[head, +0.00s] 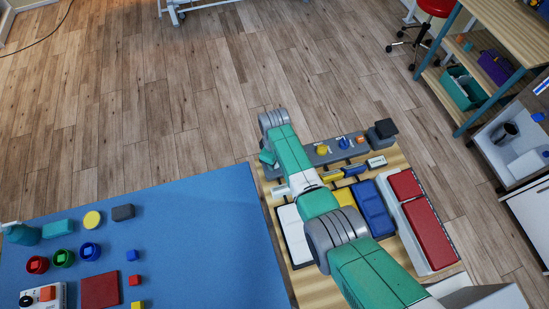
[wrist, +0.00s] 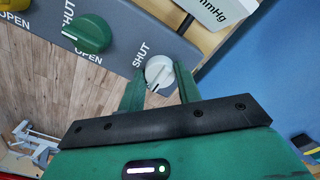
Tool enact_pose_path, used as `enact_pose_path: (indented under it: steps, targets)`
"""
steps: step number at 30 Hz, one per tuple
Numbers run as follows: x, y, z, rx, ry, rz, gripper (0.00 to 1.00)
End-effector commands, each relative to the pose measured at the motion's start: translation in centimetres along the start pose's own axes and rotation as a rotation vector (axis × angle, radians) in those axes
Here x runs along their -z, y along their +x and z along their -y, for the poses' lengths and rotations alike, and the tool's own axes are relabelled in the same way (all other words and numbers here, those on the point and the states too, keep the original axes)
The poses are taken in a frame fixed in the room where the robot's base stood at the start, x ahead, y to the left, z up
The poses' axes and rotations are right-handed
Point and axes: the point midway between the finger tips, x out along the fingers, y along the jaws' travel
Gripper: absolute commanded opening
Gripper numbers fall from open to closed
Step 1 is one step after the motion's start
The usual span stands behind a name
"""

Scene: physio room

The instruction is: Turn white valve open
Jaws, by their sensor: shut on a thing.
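The white valve (wrist: 159,70) is a round knob on a grey panel (wrist: 113,42) in the wrist view. My gripper (wrist: 160,77) is shut on it, with one green finger on each side. The word SHUT is printed just left of the knob. A small dark mark shows at the knob's lower left edge. Any OPEN label by this knob is hidden. In the head view the panel (head: 334,155) lies along the far edge of a wooden board, and my arm hides the white valve and my fingertips.
A green valve (wrist: 88,33) and a yellow valve (wrist: 14,4) sit beside it on the panel. A white mmHg device (wrist: 214,10) is close by. In the head view, blue (head: 372,208) and red (head: 420,234) blocks lie near my arm. A blue mat (head: 205,230) is left.

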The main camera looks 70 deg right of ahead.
Motion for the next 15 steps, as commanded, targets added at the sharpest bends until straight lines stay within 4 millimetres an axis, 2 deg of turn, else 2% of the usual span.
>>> enact_pose_path:
  steps: [14, 15]
  targets:
    - [0.05, -0.11, -0.04, -0.001, -0.012, 0.000, 0.11]
    - [0.05, -0.11, -0.04, -0.001, -0.012, 0.000, 0.39]
